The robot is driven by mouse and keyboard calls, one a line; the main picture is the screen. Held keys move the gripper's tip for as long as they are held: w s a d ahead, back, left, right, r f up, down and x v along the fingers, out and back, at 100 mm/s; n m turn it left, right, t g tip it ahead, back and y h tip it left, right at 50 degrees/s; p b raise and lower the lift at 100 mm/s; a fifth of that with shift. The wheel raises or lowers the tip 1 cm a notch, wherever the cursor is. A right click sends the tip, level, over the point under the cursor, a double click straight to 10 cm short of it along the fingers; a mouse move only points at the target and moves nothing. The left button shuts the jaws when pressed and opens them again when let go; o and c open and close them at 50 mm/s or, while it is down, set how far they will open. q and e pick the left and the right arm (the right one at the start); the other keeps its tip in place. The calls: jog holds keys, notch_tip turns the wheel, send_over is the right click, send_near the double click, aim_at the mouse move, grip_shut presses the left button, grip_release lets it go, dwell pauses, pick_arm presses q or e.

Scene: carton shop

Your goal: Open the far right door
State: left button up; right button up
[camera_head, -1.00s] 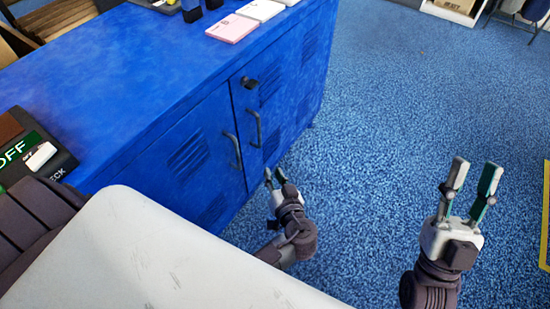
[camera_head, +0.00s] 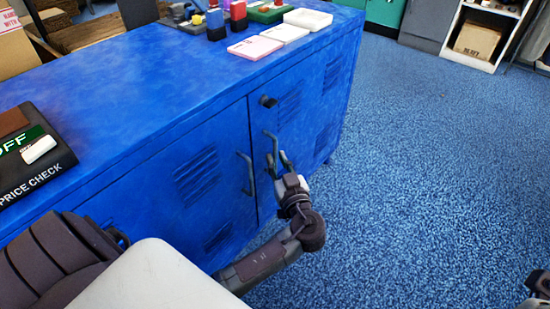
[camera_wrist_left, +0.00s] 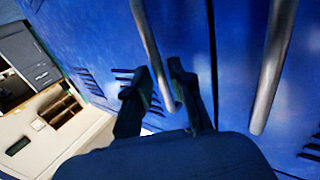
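The blue cabinet (camera_head: 120,75) has a far right door (camera_head: 315,95) with a dark lock knob and a grey bar handle (camera_head: 272,145). Beside it is another door (camera_head: 200,170) with its own handle (camera_head: 246,172). Both doors look shut. My left gripper (camera_head: 278,163) is at the lower end of the far right door's handle. In the left wrist view its two fingers (camera_wrist_left: 157,80) stand apart, one on each side of a handle (camera_wrist_left: 150,40); I cannot tell whether they touch it. Part of my right arm shows at the bottom right corner; its fingertips cannot be made out.
Stamps, pads and small items (camera_head: 240,20) stand along the cabinet top's back. A price check sign (camera_head: 35,165) lies at the left. Blue carpet (camera_head: 420,160) right of the cabinet is clear. A white shelf (camera_head: 490,35) with a carton stands far back.

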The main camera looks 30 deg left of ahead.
pick_arm(q)
jog(key=shift+x, duration=1.2)
grip_shut()
